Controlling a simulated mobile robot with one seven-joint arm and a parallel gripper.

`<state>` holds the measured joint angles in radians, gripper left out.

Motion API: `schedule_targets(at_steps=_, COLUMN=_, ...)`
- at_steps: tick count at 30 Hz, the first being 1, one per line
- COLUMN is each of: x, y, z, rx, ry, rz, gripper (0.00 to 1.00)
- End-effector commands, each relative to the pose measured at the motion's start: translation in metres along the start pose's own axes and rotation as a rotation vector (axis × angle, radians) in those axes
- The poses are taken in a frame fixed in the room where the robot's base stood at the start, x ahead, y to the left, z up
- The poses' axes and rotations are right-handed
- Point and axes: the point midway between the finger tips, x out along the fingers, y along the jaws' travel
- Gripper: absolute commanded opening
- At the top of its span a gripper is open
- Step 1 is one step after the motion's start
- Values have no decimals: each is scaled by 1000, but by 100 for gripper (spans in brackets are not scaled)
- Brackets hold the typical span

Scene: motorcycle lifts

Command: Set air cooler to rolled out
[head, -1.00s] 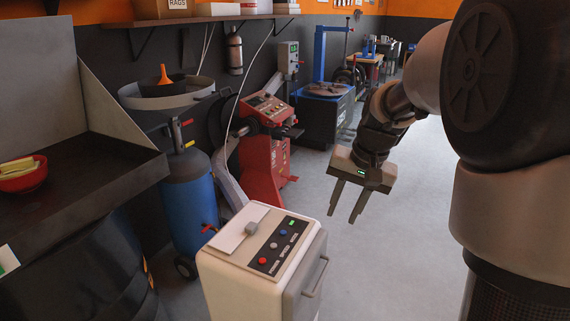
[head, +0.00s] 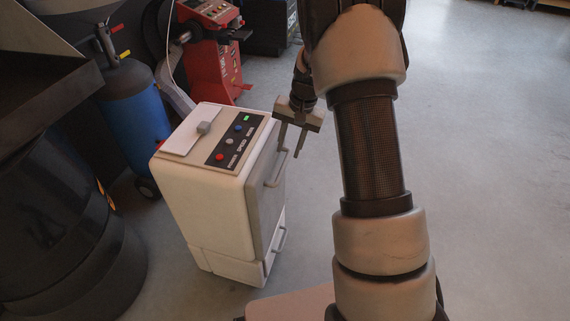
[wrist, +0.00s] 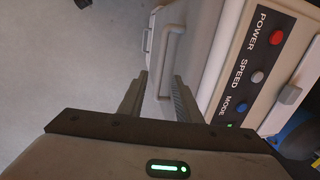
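The air cooler (head: 215,205) is a pale upright box on the floor, left of my arm in the head view. Its top has a dark strip with red, grey and blue buttons and a green light; the strip (wrist: 253,75) reads POWER, SPEED and MODE in the wrist view. Its front has an upper handle (head: 275,170) and a lower handle (head: 279,241). My gripper (head: 289,154) is open and empty just in front of the front face, near the upper handle. In the wrist view the upper handle (wrist: 171,52) lies just ahead of the fingertips (wrist: 161,76); I cannot tell whether they touch.
A black barrel (head: 65,235) stands left of the cooler. A blue tank (head: 133,112) and a red machine (head: 210,55) stand behind it. The grey floor (head: 480,150) on the right is open.

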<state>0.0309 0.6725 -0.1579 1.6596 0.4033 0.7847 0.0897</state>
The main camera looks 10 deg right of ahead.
Motion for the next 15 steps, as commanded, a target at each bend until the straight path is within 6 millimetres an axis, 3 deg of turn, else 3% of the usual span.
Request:
schedule_targets(at_steps=1, x=15, y=1, z=1, rx=-1, ry=-2, rz=2, gripper=31)
schedule_targets(at_steps=6, x=45, y=0, z=1, rx=0, ry=-2, rz=1, gripper=31)
schedule_targets(at_steps=15, x=68, y=0, z=0, rx=-1, ry=1, rz=0, gripper=31)
